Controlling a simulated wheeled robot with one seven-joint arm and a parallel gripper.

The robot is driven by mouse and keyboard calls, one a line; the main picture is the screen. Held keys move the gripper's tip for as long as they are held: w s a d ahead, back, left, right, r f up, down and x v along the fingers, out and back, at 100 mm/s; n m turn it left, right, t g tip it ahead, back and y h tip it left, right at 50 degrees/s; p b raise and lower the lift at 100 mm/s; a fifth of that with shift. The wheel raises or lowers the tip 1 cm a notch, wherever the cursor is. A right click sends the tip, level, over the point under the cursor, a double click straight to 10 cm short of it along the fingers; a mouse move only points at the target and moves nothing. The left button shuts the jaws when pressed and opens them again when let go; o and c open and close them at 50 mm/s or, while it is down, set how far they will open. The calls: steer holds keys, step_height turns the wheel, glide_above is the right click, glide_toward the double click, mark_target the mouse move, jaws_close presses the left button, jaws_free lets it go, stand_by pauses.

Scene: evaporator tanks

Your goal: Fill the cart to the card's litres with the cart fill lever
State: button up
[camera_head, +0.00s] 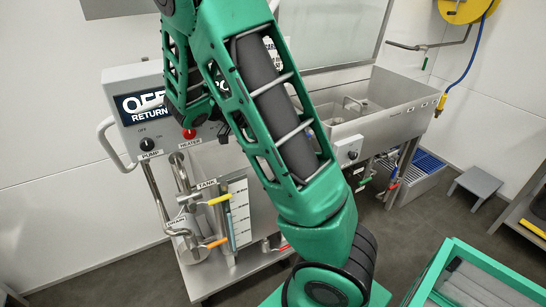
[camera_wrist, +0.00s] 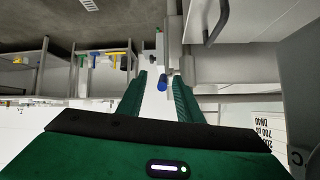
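The cart (camera_head: 215,262) stands left of centre in the head view. Its panel (camera_head: 142,106) reads OFF and RETURN. Its tank gauge (camera_head: 239,215) has a marked scale and a blue column. Orange and yellow handles (camera_head: 219,199) sit beside it, near the TANK and DRAIN labels. In the wrist view my gripper (camera_wrist: 159,78) is open, with its two green fingers apart. A short blue cylindrical grip (camera_wrist: 162,85) shows between them; I cannot tell whether it is the cart fill lever or whether the fingers touch it. My arm hides my gripper in the head view. No litre figure on a card is legible.
A steel sink unit (camera_head: 388,118) stands behind, with small coloured valve handles (camera_head: 392,187) underneath. A yellow hose reel (camera_head: 466,10) hangs at the upper right. A grey step stool (camera_head: 476,183) stands on the right; the floor around it is open.

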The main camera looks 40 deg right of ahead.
steer(key=s+d+r+n+t+y, duration=0.1)
steer(key=d+r+t+y, duration=0.15)
steer(key=r+y, duration=0.25)
steer(key=s+d+r+t+y, duration=0.2)
steer(key=r+t+y, duration=0.1)
steer(key=r+y, duration=0.15)
steer(key=shift+g+y, duration=0.25)
steer(key=f, duration=0.3)
steer(key=w+f, duration=0.1)
steer(key=f, duration=0.3)
steer(key=w+f, duration=0.1)
steer(key=f, duration=0.2)
steer(key=shift+w+d+f, duration=0.1)
steer(key=shift+f, duration=0.2)
jaws_close()
